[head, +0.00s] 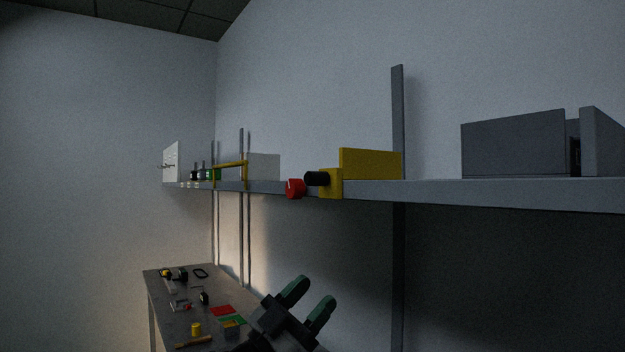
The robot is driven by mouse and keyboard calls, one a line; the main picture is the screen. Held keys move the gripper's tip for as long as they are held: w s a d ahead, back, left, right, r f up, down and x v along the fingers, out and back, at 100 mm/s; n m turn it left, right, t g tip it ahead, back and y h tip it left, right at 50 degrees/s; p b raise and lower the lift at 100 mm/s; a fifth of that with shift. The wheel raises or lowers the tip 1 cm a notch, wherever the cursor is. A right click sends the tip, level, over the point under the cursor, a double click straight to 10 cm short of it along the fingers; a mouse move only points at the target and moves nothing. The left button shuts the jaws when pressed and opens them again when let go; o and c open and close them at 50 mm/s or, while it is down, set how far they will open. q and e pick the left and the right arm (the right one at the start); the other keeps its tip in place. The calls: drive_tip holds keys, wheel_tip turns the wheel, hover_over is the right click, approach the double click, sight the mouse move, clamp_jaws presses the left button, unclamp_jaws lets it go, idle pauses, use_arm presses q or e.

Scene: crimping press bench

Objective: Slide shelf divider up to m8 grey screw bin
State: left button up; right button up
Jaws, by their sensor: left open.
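A dark grey bin (512,146) stands on the right part of the long wall shelf (500,192); I take it for the m8 grey screw bin, but no label is readable. A grey upright panel (602,145) stands just right of it, cut by the picture's edge; it may be the shelf divider. A narrow dark gap shows between them. My left gripper (308,300) is below the shelf at the bottom centre, its two green-tipped fingers apart and empty, well away from bin and panel. My right gripper is out of view.
A yellow bin (370,163) sits mid-shelf, with a red knob (295,188) and a black cylinder (317,178) at the front edge. Tall posts (398,120) rise behind the shelf. A cluttered bench (180,290) is lower left. Shelf is clear between yellow and grey bins.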

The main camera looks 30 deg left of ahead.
use_arm(q)
drive_tip(key=s+a+r+m+g+h, duration=0.1)
drive_tip(key=s+r+m+g+h, duration=0.15)
drive_tip(key=r+m, duration=0.2)
drive_tip(key=s+a+r+m+g+h, duration=0.1)
drive_tip(key=r+m+g+h, duration=0.2)
drive_tip(key=r, duration=0.3)
drive_tip(key=g+y, duration=0.2)
drive_tip(key=y, duration=0.1)
approach(306, 180)
drive_tip(key=shift+n+t, duration=0.25)
drive_tip(key=shift+n, duration=0.1)
drive_tip(key=p+x, duration=0.5)
drive_tip(key=x, duration=0.4)
drive_tip(key=shift+d+r+p, duration=0.15)
drive_tip(key=shift+p, duration=0.25)
drive_tip(key=shift+w+d, duration=0.45)
drive_tip(key=shift+w, duration=0.2)
clamp_jaws()
